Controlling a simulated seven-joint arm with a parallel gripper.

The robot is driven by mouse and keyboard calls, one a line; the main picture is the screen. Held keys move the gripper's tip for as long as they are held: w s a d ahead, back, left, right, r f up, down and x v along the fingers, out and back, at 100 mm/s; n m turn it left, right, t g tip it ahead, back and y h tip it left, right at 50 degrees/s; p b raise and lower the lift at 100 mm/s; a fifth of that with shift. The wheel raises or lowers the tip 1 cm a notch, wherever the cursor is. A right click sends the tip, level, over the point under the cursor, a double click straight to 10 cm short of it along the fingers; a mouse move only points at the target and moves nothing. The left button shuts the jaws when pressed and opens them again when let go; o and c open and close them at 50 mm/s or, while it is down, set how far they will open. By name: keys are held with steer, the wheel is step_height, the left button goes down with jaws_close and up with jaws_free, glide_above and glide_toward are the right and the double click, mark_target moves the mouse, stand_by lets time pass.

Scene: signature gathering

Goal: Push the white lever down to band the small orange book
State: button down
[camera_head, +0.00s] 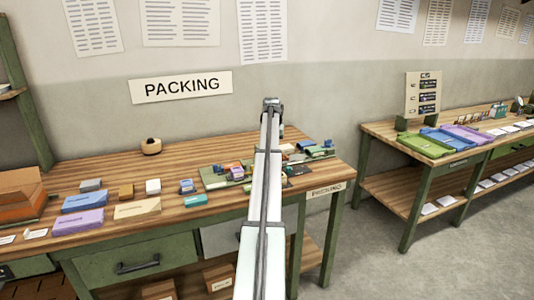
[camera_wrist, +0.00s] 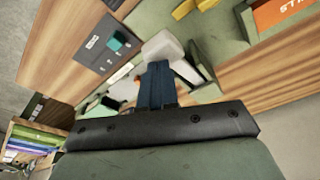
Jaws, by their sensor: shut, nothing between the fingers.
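In the wrist view my gripper (camera_wrist: 157,88) is shut, its dark blue fingers together and empty. A white rounded piece (camera_wrist: 163,46), apparently the white lever, is right at the fingertips on a green machine (camera_wrist: 135,18). I cannot tell whether the fingers touch it. A small bit of orange (camera_wrist: 137,78) shows beside the fingers, mostly hidden; I cannot tell if it is the small orange book. In the head view my arm covers the gripper and part of the bench.
A dark panel with a teal block (camera_wrist: 117,43) is left of the fingers. A second bench (camera_head: 385,132) stands right, across open floor.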

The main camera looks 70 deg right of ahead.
steer(key=shift+f, duration=2.9)
stand_by(0.7)
steer(key=shift+r, duration=0.15)
stand_by(0.3)
steer(key=shift+r, duration=4.4)
